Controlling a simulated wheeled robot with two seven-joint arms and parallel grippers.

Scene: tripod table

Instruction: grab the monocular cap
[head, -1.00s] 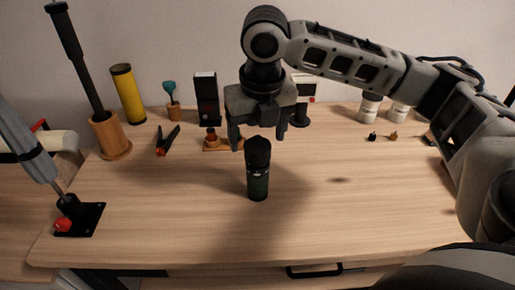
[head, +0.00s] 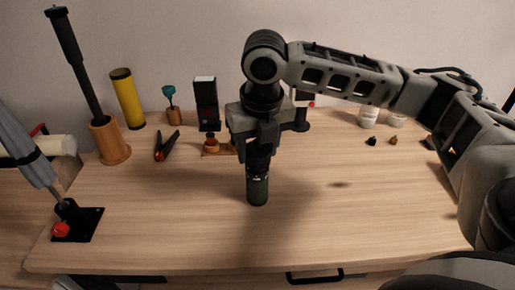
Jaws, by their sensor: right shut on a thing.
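The monocular (head: 258,188), a dark green upright cylinder, stands on the wooden table in the middle of the head view. Its black cap is at the top, mostly hidden between the fingers of my right gripper (head: 258,160). My right gripper comes down from above and is shut on the cap. The monocular's base still appears to rest on the table. My left gripper is not in view.
Behind stand a black box (head: 206,103), a wooden stand (head: 212,146) and white jars (head: 368,114). At left are pliers (head: 166,146), a yellow tube (head: 127,98), a wooden holder (head: 109,140) and a folded umbrella (head: 27,147).

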